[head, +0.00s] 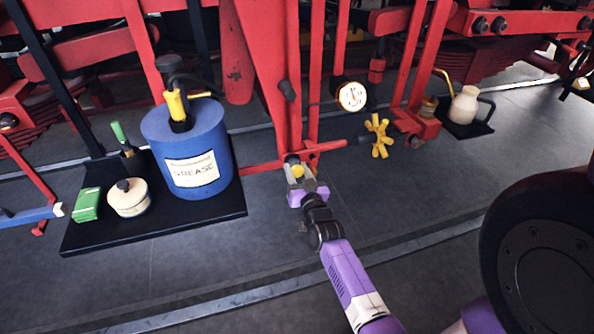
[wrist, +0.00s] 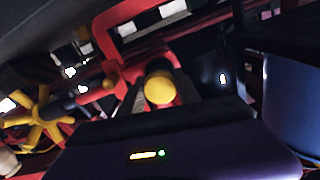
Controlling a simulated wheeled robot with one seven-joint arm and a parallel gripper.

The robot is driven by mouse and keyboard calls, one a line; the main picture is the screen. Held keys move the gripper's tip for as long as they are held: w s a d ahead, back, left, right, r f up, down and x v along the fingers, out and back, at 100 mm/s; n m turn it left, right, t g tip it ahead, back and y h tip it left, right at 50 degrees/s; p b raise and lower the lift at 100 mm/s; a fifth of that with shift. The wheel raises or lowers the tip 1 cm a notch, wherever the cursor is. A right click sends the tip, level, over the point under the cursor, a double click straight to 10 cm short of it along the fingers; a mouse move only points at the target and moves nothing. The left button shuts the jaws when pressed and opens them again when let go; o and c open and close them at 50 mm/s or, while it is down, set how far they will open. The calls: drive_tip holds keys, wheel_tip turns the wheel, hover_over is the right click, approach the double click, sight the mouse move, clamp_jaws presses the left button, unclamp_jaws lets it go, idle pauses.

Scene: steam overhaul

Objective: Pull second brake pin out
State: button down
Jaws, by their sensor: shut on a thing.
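A brake pin with a round yellow head (head: 298,171) sits at the lower end of the red upright frame (head: 285,100), by the red horizontal rod (head: 345,146). My gripper (head: 297,174) is at the pin and shut on its yellow head. In the wrist view the yellow pin head (wrist: 159,90) shows between the two grey fingers of my gripper (wrist: 160,98). Red metalwork lies right behind it. The pin's shaft is hidden, so how far it sits in its hole cannot be told.
A yellow handwheel (head: 378,136) and a round gauge (head: 352,96) are to the right of my gripper. A blue grease drum (head: 188,150) stands on a black mat (head: 150,233) to the left. Dark floor in front is clear up to the rail.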

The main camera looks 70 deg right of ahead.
drive_tip(key=shift+s+a, duration=0.1)
drive_tip(key=shift+p+v, duration=0.35)
drive_tip(key=shift+v, duration=2.35)
drive_tip(key=c, duration=0.9)
unclamp_jaws()
drive_tip(key=shift+o, duration=0.2)
drive_tip(key=shift+a, duration=0.1)
drive_tip(key=b+v, duration=0.1)
drive_tip(key=v, duration=0.7)
